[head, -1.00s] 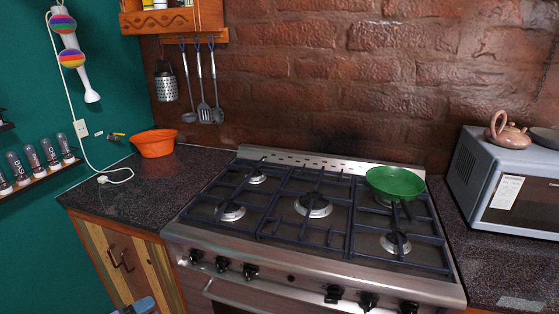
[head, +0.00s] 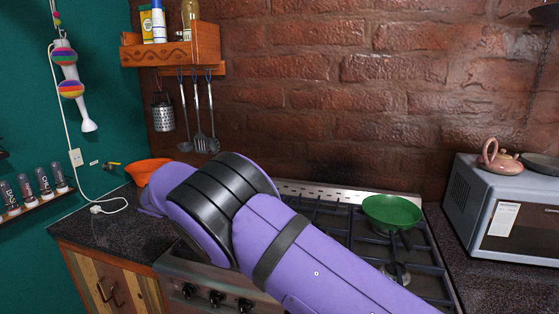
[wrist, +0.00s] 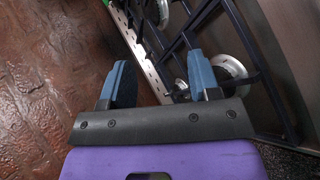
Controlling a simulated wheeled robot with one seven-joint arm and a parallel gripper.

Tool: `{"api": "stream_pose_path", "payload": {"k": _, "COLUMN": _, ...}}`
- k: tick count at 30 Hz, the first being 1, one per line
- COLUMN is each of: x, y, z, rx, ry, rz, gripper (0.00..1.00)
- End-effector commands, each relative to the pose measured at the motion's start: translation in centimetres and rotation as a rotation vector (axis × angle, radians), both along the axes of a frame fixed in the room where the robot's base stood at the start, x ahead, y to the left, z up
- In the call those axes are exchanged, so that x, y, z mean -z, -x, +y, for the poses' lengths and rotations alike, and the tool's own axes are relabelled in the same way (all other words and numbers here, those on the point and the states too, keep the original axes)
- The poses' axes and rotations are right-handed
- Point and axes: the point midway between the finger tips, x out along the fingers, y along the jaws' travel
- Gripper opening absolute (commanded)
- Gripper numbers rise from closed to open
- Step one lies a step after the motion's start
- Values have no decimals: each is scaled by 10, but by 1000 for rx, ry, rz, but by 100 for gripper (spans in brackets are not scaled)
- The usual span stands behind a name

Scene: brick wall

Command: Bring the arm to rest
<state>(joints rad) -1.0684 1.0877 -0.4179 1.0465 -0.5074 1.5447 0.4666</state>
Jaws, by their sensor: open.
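My purple and black arm (head: 300,255) crosses the head view from the lower right toward the left counter, in front of the stove. My gripper (wrist: 158,85) shows in the wrist view, with its two blue fingers apart and nothing between them. It is over the stove (wrist: 175,50), close to the brick wall (wrist: 50,90). In the head view the gripper itself is hidden behind my arm.
A green pan (head: 392,211) sits on the stove's back right burner. An orange bowl (head: 146,170) stands on the left counter, partly hidden by my arm. A grey microwave (head: 475,205) stands at right. A wooden shelf (head: 207,42) with hanging utensils is on the wall.

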Motion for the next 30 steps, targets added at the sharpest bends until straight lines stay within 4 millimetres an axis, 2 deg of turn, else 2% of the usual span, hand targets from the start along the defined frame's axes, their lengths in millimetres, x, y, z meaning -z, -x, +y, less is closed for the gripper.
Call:
{"api": "stream_pose_path", "payload": {"k": 1, "x": -19, "y": -8, "z": -20, "rx": 26, "ry": -38, "rz": 18, "gripper": 56}}
{"api": "stream_pose_path", "payload": {"k": 6, "x": -68, "y": -22, "z": -81, "rx": 93, "ry": -155, "rz": 72, "gripper": 56}}
{"api": "stream_pose_path", "payload": {"k": 14, "x": -135, "y": -19, "z": -173, "rx": 167, "ry": -339, "rz": 125, "gripper": 56}}
{"api": "stream_pose_path", "payload": {"k": 23, "x": -200, "y": 15, "z": -272, "rx": 219, "ry": -548, "rz": 140, "gripper": 56}}
{"api": "stream_pose_path", "payload": {"k": 30, "x": -240, "y": 63, "z": -339, "rx": 237, "ry": -702, "rz": 119, "gripper": 56}}
